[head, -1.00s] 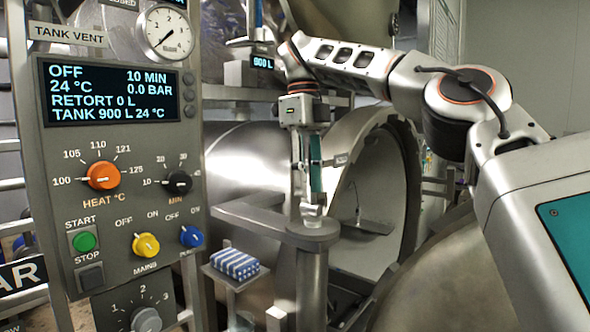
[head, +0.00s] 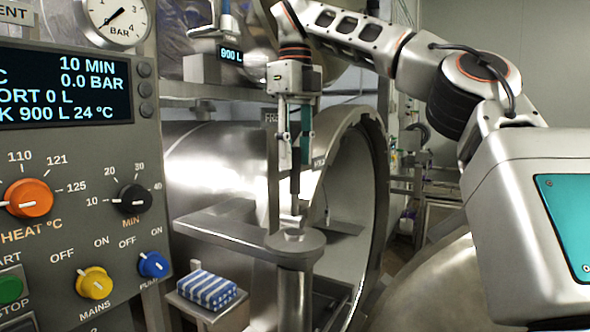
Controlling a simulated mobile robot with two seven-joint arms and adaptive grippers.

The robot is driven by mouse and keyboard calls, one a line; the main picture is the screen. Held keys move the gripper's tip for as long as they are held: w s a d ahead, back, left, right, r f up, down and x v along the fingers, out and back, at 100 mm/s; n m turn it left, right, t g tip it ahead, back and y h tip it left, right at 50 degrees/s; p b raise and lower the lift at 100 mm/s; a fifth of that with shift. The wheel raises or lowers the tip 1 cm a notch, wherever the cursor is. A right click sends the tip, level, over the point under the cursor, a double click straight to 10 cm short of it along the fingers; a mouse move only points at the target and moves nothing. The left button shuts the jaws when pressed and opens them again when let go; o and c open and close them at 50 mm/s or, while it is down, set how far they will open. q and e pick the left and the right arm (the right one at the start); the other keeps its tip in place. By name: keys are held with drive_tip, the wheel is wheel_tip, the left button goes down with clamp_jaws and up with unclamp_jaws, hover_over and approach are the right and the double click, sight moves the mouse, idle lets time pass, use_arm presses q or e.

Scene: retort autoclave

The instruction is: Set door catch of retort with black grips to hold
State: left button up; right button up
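The retort (head: 215,150) is a large steel drum lying on its side, with its round mouth open to the right. A steel post (head: 294,242) with a round cap stands in front of the mouth, with an arm reaching left. A thin dark upright lever (head: 295,185) rises above the cap. A plate marked FREE (head: 271,117) is left of the gripper; a second small plate (head: 319,160) on the right is unreadable. My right gripper (head: 294,162) points down with its fingers around the lever's upper part; whether they press on it is unclear.
A control panel (head: 70,170) with knobs and a display fills the left side. A blue-striped folded cloth (head: 206,289) lies on a small stand below. A large curved steel surface (head: 440,280) takes up the lower right.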

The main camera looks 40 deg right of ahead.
sight(295, 187)
drive_tip(key=shift+f, duration=1.8)
clamp_jaws()
